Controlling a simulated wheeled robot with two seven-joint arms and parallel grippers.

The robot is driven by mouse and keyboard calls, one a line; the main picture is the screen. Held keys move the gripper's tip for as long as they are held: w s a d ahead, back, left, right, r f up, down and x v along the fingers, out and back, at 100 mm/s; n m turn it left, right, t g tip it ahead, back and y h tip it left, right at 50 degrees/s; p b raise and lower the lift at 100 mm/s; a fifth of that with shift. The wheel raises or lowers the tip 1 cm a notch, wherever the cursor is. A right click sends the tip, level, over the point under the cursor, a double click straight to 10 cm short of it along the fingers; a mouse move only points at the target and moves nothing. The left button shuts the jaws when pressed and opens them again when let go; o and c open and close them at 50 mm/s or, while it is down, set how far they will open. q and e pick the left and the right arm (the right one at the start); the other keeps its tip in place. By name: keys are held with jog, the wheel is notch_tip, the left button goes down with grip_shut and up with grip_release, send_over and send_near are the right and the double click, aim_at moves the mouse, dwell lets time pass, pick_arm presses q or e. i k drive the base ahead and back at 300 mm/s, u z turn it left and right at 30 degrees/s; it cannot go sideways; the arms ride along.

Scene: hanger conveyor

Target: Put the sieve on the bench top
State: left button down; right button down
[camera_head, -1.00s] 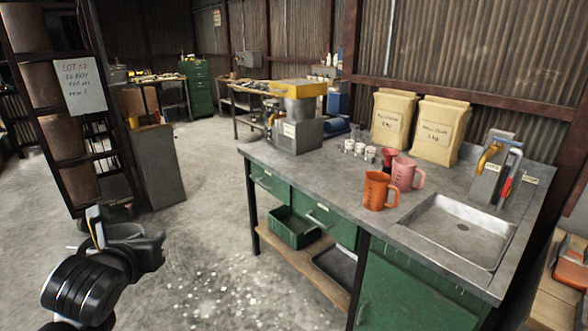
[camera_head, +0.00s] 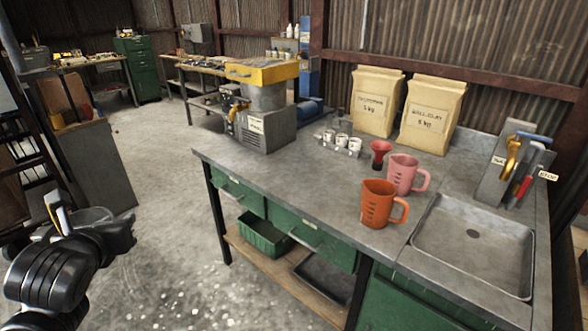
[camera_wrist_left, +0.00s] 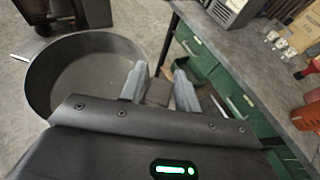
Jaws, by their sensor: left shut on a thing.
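My right gripper is out of view.
A sink (camera_head: 470,245) lies at right. The bench's front left surface is clear.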

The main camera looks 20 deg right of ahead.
aim_at(311, 170)
jog(key=z, duration=0.7)
jog(key=i, duration=0.8)
jog(key=z, duration=1.15)
jog(key=i, duration=0.25)
jog(key=z, duration=0.05)
